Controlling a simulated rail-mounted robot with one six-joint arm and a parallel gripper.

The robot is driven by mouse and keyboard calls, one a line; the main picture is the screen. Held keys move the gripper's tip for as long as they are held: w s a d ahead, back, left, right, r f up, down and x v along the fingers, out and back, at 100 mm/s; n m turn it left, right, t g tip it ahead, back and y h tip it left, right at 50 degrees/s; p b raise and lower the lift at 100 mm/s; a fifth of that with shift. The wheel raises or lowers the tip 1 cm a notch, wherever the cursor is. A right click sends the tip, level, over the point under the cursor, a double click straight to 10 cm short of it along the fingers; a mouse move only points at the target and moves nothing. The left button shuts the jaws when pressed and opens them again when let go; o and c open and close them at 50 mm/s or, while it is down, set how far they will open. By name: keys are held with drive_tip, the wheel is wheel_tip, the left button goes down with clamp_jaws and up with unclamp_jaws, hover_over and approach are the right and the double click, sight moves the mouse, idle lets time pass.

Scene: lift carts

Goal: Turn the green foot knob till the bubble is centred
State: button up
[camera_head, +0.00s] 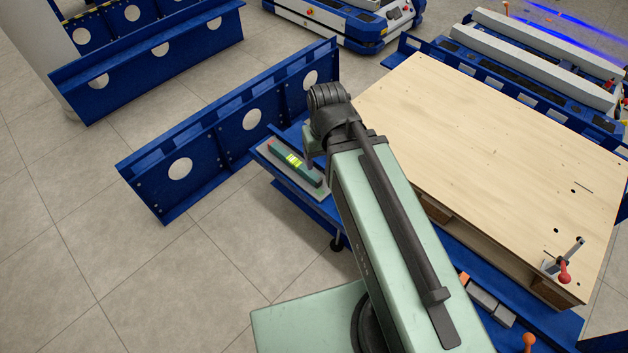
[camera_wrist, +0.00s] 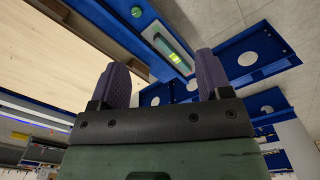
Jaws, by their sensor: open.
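The spirit level (camera_head: 283,157) lies on a pale plate at the end of the blue cart, left of my arm. Its yellow-green vial (camera_head: 294,160) shows, but the bubble is too small to place. In the wrist view the level (camera_wrist: 162,43) and its bright vial (camera_wrist: 174,57) appear beyond my fingers. The green foot knob (camera_wrist: 137,12) is at the top of the wrist view, on the blue frame's underside or edge; I cannot tell which. My gripper (camera_wrist: 161,60) is open and empty, its two purple fingers apart from the knob. The knob is hidden in the head view.
A wooden board (camera_head: 490,150) covers the cart right of my arm, with a red-tipped clamp (camera_head: 564,272) at its corner. A blue perforated beam (camera_head: 225,140) stands behind the level. Floor (camera_head: 190,290) is clear at front left.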

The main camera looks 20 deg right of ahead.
drive_tip(key=w+d+f+b, duration=0.4)
drive_tip(key=f+b, duration=1.1)
drive_tip(key=f, duration=0.1)
drive_tip(key=w+d+f+b, duration=0.4)
drive_tip(key=f+b, duration=1.1)
drive_tip(key=f, duration=0.1)
drive_tip(key=w+d+f+b, duration=0.4)
drive_tip(key=f+b, duration=1.2)
drive_tip(key=f, duration=0.1)
drive_tip(key=shift+d, duration=0.3)
drive_tip(key=shift+r, duration=0.15)
drive_tip(key=c, duration=0.9)
